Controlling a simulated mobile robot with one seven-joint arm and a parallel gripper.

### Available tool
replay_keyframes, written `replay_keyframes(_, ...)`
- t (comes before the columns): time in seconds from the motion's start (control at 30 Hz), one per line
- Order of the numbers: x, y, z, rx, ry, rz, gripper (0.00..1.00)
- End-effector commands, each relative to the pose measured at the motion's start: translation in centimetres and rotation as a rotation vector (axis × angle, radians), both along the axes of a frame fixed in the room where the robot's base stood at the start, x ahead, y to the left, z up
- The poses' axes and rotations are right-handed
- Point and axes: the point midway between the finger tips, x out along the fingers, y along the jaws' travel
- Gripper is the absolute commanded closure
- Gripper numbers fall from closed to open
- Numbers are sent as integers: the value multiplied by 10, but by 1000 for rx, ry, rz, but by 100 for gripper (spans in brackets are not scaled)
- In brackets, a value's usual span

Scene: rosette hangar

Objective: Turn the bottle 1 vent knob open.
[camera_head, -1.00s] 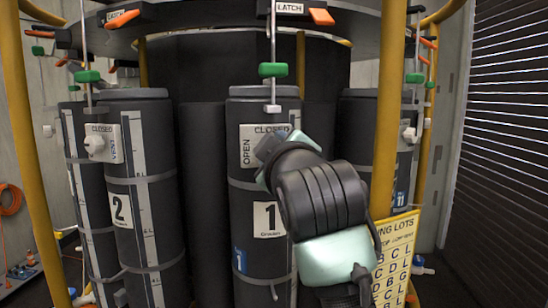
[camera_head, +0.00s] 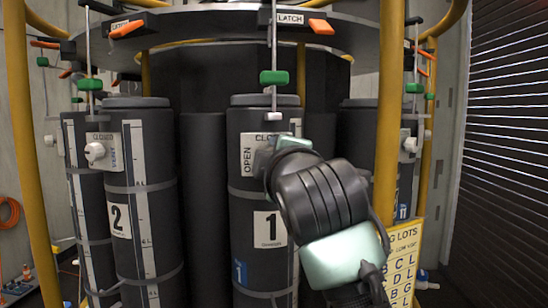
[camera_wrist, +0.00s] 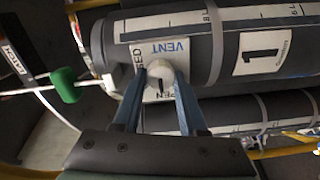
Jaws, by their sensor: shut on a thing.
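Bottle 1 (camera_head: 238,212) is a dark upright cylinder in the middle of the head view, with a "1" label; it lies sideways in the wrist view (camera_wrist: 209,45). Its vent plate (camera_wrist: 140,28) reads VENT, with CLOSED and OPEN partly covered. The white, round vent knob (camera_wrist: 160,72) sits on this plate. My gripper (camera_wrist: 161,80) has its two blue fingers on either side of the knob, shut on it. I cannot tell which way the knob points. In the head view my wrist hides the knob and the fingertips.
Bottle 2 (camera_head: 154,215) stands to the left with its own white vent knob (camera_head: 95,151). A green-handled rod (camera_head: 273,77) hangs above bottle 1, under an orange latch (camera_head: 321,27). A yellow post (camera_head: 389,115) rises close to the right of my arm.

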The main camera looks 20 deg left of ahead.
Motion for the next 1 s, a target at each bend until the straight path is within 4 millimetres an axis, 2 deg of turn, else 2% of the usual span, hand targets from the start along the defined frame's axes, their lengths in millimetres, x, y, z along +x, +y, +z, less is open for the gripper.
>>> replay_keyframes(0.27, 0, 0, -1, -3, -1, 0, 100)
replay_keyframes(0.3, 0, 0, -1, -3, -1, 0, 55)
replay_keyframes(0.43, 0, 0, 0, -2, 0, 0, 32)
replay_keyframes(0.47, 0, 0, 0, -2, 0, 0, 29)
replay_keyframes(0.8, -3, -2, -1, 0, -1, 0, 29)
replay_keyframes(1.0, -26, -17, -3, 1, -5, -2, 29)
